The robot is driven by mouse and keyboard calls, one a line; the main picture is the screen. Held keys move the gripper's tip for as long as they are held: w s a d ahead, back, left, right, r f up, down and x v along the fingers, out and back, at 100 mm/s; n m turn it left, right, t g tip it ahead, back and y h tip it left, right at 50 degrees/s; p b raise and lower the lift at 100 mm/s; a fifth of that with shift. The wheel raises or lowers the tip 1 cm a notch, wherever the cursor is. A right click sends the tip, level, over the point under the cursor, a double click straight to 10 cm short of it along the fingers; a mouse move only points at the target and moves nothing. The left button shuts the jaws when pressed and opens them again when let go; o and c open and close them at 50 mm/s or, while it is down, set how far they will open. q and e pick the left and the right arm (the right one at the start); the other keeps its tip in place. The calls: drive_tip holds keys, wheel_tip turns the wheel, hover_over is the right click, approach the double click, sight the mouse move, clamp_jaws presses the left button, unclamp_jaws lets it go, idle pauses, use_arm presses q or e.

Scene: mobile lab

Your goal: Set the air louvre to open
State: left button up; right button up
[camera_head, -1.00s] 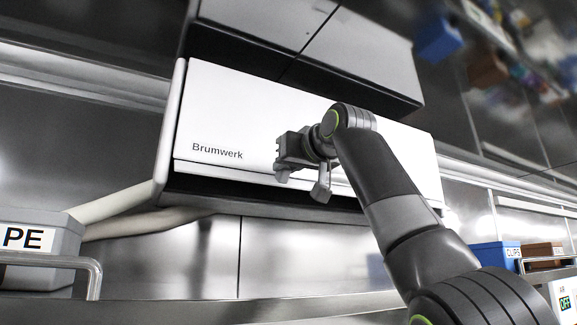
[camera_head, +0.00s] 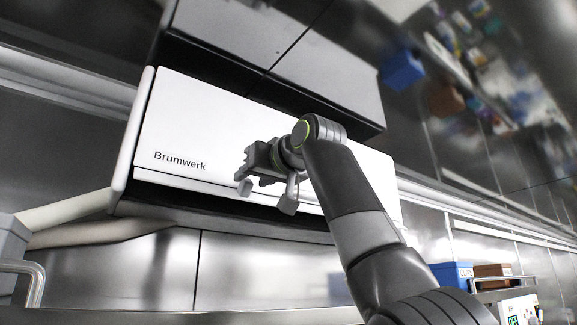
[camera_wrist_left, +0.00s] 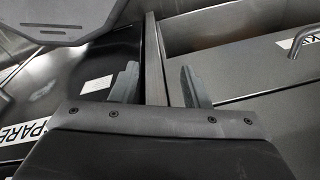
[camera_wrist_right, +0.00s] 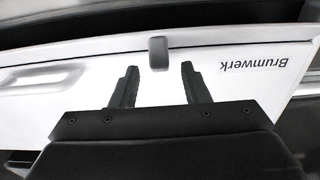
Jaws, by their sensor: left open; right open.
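The white Brumwerk air unit (camera_head: 225,135) hangs on the wall. Its louvre (camera_head: 185,183) is a narrow white strip along the lower front edge, above a dark gap. In the right wrist view, where the lettering is upside down, the louvre (camera_wrist_right: 235,36) crosses the top with a grey tab (camera_wrist_right: 158,52) on it. My right gripper (camera_head: 266,196) is open in front of the unit's lower edge. In the right wrist view its fingers (camera_wrist_right: 155,84) are apart and empty, with the tab just beyond them. My left gripper (camera_wrist_left: 157,82) is open and empty, seen only in its wrist view.
Grey cabinets (camera_head: 240,50) sit above the unit. Pale pipes (camera_head: 75,215) run from its left side. Blue (camera_head: 452,274) and brown (camera_head: 492,270) boxes stand at the lower right. In the left wrist view a dark bin with a label (camera_wrist_left: 25,138) is close to the left gripper.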

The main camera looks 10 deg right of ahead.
drive_tip(key=b+v, duration=0.7)
drive_tip(key=v, duration=0.8)
drive_tip(key=shift+f, duration=0.15)
drive_tip(key=shift+w+d, duration=0.1)
drive_tip(key=shift+w, duration=0.05)
